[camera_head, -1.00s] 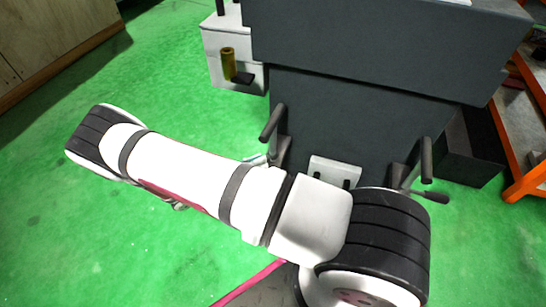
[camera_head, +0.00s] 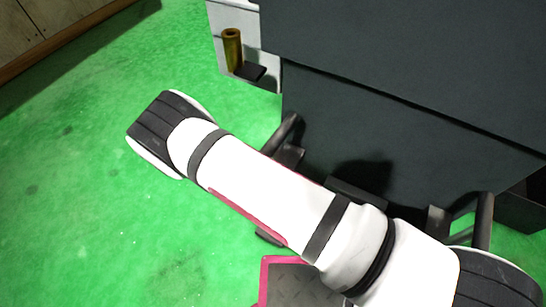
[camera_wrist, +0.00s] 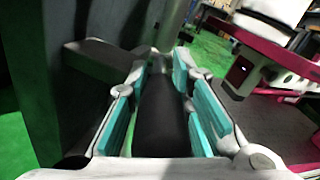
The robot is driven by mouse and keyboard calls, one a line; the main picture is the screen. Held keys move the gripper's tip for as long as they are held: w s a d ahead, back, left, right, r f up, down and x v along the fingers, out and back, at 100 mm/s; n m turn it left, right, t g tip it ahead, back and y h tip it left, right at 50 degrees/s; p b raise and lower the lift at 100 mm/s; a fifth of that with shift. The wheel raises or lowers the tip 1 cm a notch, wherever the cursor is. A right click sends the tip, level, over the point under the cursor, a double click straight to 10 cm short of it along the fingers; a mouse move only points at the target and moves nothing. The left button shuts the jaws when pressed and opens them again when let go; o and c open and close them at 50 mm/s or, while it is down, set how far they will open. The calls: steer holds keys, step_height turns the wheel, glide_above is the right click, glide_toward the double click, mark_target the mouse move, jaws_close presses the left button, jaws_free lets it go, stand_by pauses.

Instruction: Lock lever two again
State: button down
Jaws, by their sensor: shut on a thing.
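In the wrist view my gripper (camera_wrist: 164,72) has its teal-padded fingers on both sides of a dark cylindrical lever handle (camera_wrist: 163,118) and is shut on it. The handle runs lengthwise between the pads. In the head view my gripper is hidden behind my arm. Another dark lever (camera_head: 483,222) stands at the right, partly behind my arm.
The dark grinder body (camera_head: 400,75) stands just beyond my arm. A brass cylinder (camera_head: 233,50) sits on a light box at its left side. Green floor (camera_head: 70,200) is clear at the left. A dark surface (camera_wrist: 65,110) is close on the wrist view's left.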

steer(key=shift+w, duration=0.15)
steer(key=c, duration=1.4)
jaws_free()
step_height(320, 180, up, 10)
